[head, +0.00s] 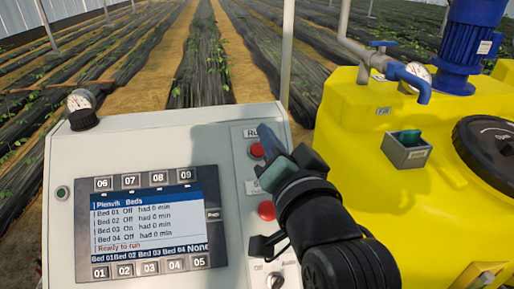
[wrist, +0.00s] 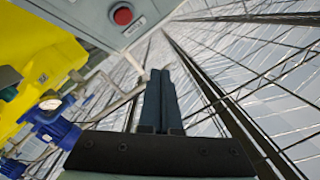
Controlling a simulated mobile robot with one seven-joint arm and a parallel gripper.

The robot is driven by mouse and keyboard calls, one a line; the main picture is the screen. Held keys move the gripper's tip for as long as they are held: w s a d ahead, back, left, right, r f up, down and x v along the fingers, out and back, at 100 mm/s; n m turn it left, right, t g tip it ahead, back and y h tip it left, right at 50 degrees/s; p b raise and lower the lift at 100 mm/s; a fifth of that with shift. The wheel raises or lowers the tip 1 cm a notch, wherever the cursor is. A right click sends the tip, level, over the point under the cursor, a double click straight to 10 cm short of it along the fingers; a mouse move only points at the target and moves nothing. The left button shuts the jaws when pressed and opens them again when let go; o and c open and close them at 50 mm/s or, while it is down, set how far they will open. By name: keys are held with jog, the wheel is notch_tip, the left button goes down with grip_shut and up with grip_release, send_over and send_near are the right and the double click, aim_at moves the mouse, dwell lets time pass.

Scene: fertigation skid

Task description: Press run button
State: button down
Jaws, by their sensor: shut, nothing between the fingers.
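The run button (head: 257,150) is a red round button on the right side of the pale control panel. In the wrist view a red button (wrist: 123,16) sits at the top on the panel, beside a small label. The shut fingers (wrist: 160,80) point up the picture, to the right of that button and apart from it.
A second red button (head: 267,210) sits lower on the panel, close to my arm. A knob (head: 275,280) is below it. A screen with keys (head: 149,222) fills the left; it reads "Ready to run". A yellow tank (head: 350,140) is to the right.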

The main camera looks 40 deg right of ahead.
aim_at(261, 151)
jog(key=w+f+b, duration=0.1)
jog(key=f, duration=0.1)
jog(key=w+d+f+b, duration=0.1)
jog(key=b, duration=0.1)
jog(key=w+d+f+b, duration=0.1)
jog(key=w+f+b, duration=0.1)
jog(key=shift+d+f, duration=0.25)
jog(key=shift+f, duration=0.05)
jog(key=shift+w+d+f, duration=0.3)
jog(key=shift+w+f, duration=0.1)
jog(key=shift+w, duration=0.1)
jog(key=shift+f, duration=0.1)
dwell(1.4)
jog(key=shift+w+d+f+b, duration=0.1)
jog(key=shift+w+f+b, duration=0.15)
jog(key=shift+b, duration=0.1)
jog(key=shift+w+d+f, duration=0.15)
jog(key=shift+w+f, duration=0.05)
jog(key=shift+f, duration=0.1)
dwell(0.9)
jog(key=shift+s+a+r+p, duration=0.3)
jog(key=shift+s+r+p, duration=0.2)
jog(key=shift+r, duration=0.15)
